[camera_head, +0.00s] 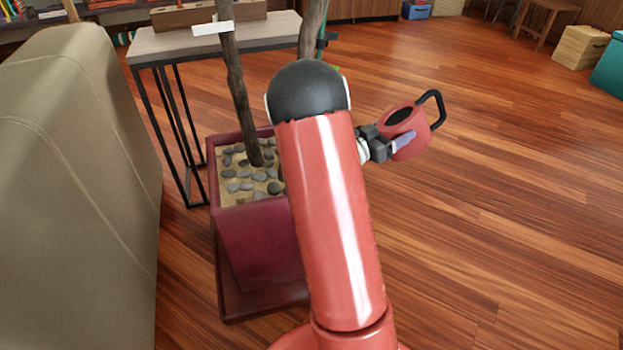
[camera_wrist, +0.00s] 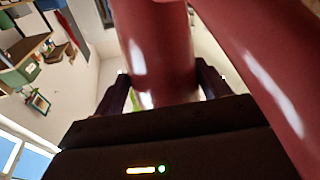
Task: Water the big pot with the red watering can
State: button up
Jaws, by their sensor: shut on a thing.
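The red watering can (camera_head: 409,120) is held up in the air to the right of the big pot in the head view, its dark handle (camera_head: 440,101) pointing right. My gripper (camera_head: 398,142) is shut on it, and the can is apart from the pot. In the wrist view a red rounded part of the can (camera_wrist: 155,45) sits between the two fingers of my gripper (camera_wrist: 160,88). I cannot make out the spout. The big pot (camera_head: 255,245) is a dark red square planter with grey stones and trunks. My arm hides its right side.
A grey sofa (camera_head: 80,200) stands close on the left of the pot. A table with dark metal legs (camera_head: 170,45) is behind it. The wooden floor (camera_head: 500,230) to the right is clear. A wooden stool (camera_head: 545,22) and a box (camera_head: 580,46) are far right.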

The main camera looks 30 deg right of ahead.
jog(key=shift+w+a+r+h, duration=0.1)
jog(key=shift+a+r+h, duration=0.15)
jog(key=shift+r+h, duration=0.45)
dwell(2.5)
jog(key=f+y+p, duration=0.1)
jog(key=f+y, duration=0.1)
jog(key=f+y+p, duration=0.1)
jog(key=f+y, duration=0.1)
jog(key=d+f+m+y, duration=0.1)
jog(key=f, duration=0.1)
jog(key=shift+f+y+p, duration=0.25)
jog(key=shift+y+p, duration=0.15)
jog(key=shift+f, duration=0.45)
jog(key=d+r, duration=0.1)
jog(key=d, duration=0.1)
jog(key=s+d+r+p, duration=0.1)
jog(key=d, duration=0.1)
jog(key=s+d+r+p, duration=0.1)
jog(key=d+r, duration=0.1)
jog(key=d, duration=0.1)
jog(key=shift+d, duration=0.35)
